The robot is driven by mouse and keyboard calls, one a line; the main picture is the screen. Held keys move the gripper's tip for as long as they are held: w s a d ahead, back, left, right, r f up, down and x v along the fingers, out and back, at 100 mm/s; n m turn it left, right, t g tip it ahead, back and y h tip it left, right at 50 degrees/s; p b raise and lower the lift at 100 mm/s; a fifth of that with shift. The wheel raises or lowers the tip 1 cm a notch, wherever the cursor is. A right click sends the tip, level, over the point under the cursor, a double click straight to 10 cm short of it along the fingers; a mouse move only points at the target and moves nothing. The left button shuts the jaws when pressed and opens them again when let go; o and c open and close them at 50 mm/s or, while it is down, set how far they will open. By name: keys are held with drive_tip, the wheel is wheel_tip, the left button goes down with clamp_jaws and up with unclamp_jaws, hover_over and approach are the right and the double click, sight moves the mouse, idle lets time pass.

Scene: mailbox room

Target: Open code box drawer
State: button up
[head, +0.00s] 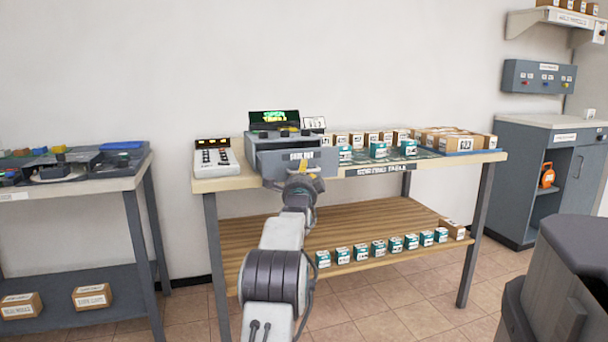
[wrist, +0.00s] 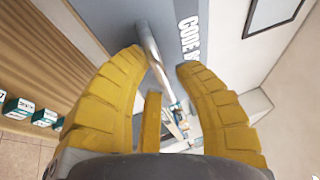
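The grey code box (head: 252,142) stands on the sorting table, with a dark screen showing green text at its top. Its drawer front (head: 268,163) carries a "CODE BOX" label and faces me. My arm hides part of it, and I cannot tell clearly how far it stands out from the box. In the wrist view the labelled grey front (wrist: 110,18) fills the top, with a pale bar handle (wrist: 148,45) on it. My gripper (wrist: 160,62) is at the front, its yellow fingers apart on both sides of the handle. I see no clear grip on it.
The sorting table (head: 215,184) has a keypad device (head: 214,157) left of the box and several small cartons to its right. Cartons line its lower shelf (head: 255,235). Another table (head: 80,188) stands left. A dark grey object (head: 565,270) is at the lower right.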

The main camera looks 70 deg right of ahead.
drive_tip(key=shift+s+a, duration=0.1)
drive_tip(key=shift+a, duration=0.05)
drive_tip(key=v, duration=1.1)
drive_tip(key=shift+a, duration=0.35)
idle(0.8)
